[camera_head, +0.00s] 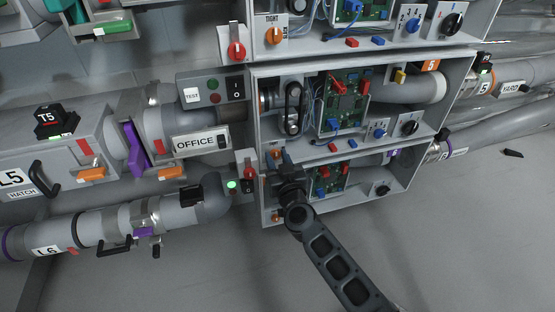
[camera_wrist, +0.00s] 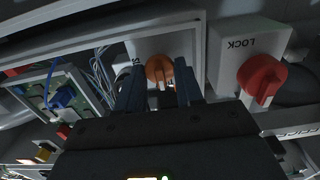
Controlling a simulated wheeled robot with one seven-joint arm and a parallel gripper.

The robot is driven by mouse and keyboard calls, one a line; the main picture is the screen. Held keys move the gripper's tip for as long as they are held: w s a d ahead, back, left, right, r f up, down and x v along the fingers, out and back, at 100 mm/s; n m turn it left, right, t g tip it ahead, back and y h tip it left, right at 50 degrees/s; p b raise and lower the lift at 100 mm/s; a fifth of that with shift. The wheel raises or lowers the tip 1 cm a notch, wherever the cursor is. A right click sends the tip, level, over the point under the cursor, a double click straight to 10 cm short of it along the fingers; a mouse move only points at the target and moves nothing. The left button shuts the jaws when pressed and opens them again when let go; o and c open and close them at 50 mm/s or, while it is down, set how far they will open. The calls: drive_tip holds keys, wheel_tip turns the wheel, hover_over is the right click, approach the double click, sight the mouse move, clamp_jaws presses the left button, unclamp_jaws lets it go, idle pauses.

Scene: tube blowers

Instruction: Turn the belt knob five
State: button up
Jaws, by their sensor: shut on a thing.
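The orange belt knob (camera_wrist: 160,68) sits on a pale panel in the upper middle of the wrist view. It is on the middle open box, whose right end bears an orange label 5 (camera_head: 430,66). My gripper (camera_wrist: 159,82) has its two dark fingers on either side of the knob's handle and is shut on it. In the head view my gripper (camera_head: 279,163) reaches up to the box's lower left corner and hides most of the knob. The knob's panel lettering is mostly hidden by the fingers.
A red LOCK knob (camera_wrist: 262,76) is close to the right of the orange knob in the wrist view. A green circuit board (camera_head: 343,103), wires and a dark belt (camera_head: 292,108) are in the middle box. Another orange knob marked TIGHT (camera_head: 273,36) is on the box above.

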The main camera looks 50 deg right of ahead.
drive_tip(key=shift+m, duration=0.4)
drive_tip(key=m+p, duration=0.1)
drive_tip(key=m, duration=0.2)
drive_tip(key=shift+m, duration=0.4)
drive_tip(key=m, duration=0.4)
drive_tip(key=shift+p, duration=0.4)
drive_tip(key=m, duration=0.5)
drive_tip(key=shift+s+f, duration=0.1)
drive_tip(key=shift+f, duration=0.05)
drive_tip(key=m, duration=0.4)
drive_tip(key=shift+b, duration=0.4)
drive_tip(key=shift+m, duration=0.3)
drive_tip(key=o, duration=0.7)
drive_tip(key=shift+o, duration=0.2)
